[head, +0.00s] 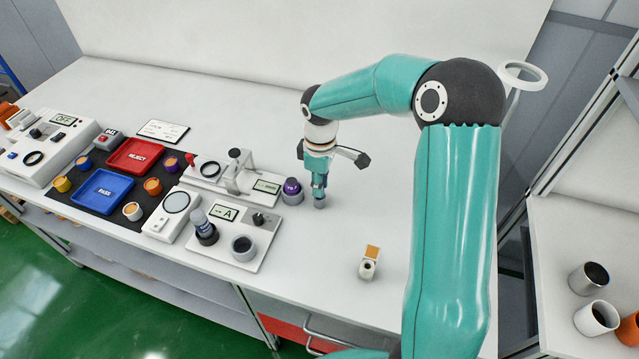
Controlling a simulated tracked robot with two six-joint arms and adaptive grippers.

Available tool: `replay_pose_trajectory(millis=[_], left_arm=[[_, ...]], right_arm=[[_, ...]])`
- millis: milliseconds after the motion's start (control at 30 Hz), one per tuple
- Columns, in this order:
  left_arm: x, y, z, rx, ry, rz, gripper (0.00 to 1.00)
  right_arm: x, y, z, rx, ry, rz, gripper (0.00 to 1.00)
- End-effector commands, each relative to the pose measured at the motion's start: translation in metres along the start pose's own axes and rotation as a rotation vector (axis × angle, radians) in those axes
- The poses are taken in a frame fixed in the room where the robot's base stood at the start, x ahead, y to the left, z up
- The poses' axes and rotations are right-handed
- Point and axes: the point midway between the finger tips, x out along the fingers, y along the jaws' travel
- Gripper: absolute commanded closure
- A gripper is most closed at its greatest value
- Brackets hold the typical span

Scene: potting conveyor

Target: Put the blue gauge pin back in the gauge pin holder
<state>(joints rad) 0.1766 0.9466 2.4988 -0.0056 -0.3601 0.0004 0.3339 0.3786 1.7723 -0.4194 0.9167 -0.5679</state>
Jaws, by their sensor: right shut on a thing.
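My right gripper (318,186) points down over the white table, right of the test devices. It is shut on what looks like the blue gauge pin (317,181); blue shows between the fingers. A grey round end (319,202) sticks out below, close to the table; I cannot tell whether it touches. My left gripper is not in view.
A dark round piece with a purple top (291,191) stands just left of the gripper. A gauge stand (237,172) and a device marked A (224,212) lie further left, then red (136,155) and blue (101,192) trays. The table around the cream block is clear.

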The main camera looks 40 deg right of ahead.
Motion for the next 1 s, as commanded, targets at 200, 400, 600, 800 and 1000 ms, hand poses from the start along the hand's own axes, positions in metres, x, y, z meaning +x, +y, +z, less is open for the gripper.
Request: replay_pose_trajectory(millis=[200, 400, 600, 800, 1000], left_arm=[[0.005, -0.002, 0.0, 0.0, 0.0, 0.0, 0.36], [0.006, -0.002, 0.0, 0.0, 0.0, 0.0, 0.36], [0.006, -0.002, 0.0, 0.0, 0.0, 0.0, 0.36], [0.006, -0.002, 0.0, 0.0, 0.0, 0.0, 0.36], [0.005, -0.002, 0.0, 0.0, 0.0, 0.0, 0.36]], right_arm=[[0.007, 0.0, 0.0, 0.0, 0.0, 0.0, 1.0], [0.008, 0.0, 0.0, 0.0, 0.0, 0.0, 0.65], [0.008, 0.0, 0.0, 0.0, 0.0, 0.0, 0.49], [0.007, 0.0, 0.0, 0.0, 0.0, 0.0, 0.49], [-0.007, 0.001, 0.0, 0.0, 0.002, 0.004, 0.49]])
